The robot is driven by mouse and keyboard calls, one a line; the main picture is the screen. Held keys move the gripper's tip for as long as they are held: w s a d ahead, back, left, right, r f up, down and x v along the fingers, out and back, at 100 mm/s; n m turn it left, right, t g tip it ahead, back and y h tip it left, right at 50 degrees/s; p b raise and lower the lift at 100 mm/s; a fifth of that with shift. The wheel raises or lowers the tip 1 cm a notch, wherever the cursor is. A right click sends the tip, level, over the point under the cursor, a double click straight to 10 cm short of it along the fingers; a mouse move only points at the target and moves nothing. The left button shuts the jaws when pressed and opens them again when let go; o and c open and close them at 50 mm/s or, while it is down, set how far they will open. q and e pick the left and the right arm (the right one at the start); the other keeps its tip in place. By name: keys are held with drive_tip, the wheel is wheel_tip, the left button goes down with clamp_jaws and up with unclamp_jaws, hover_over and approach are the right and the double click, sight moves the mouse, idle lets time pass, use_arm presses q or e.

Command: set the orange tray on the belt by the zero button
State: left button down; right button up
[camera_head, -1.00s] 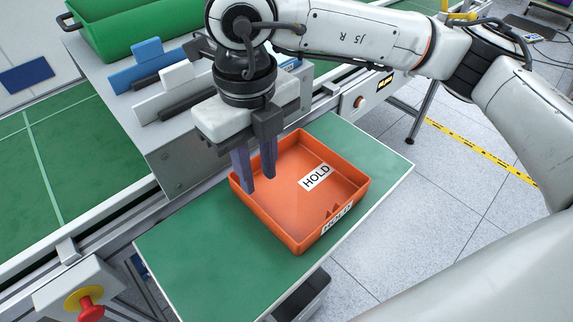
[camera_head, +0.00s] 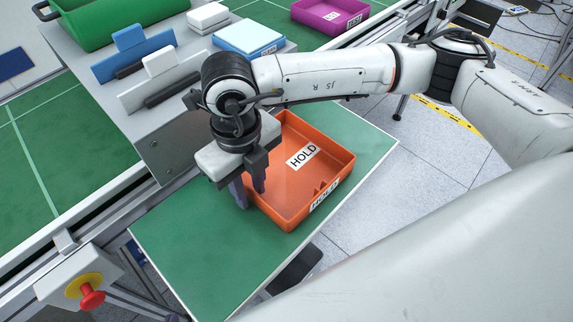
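The orange tray (camera_head: 308,200), with HOLD labels, sits on a green side table (camera_head: 205,265). My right gripper (camera_head: 248,198) points down at the tray's left corner. Its two dark fingers are apart, one appearing outside the tray's left wall and one at or inside it. Contact with the wall cannot be told. My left gripper is out of view. The green belt (camera_head: 50,150) runs along the left behind a metal rail. No button marked zero is readable. A red knob on a yellow ring (camera_head: 91,297) is on a box at the lower left.
A grey stand (camera_head: 165,135) holds blue and white panels between tray and belt. A green bin (camera_head: 130,20), a light-blue box (camera_head: 248,37), white boxes (camera_head: 207,17) and a purple tray (camera_head: 330,14) are at the back. The side table's near left part is bare.

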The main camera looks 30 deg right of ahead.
clamp_jaws()
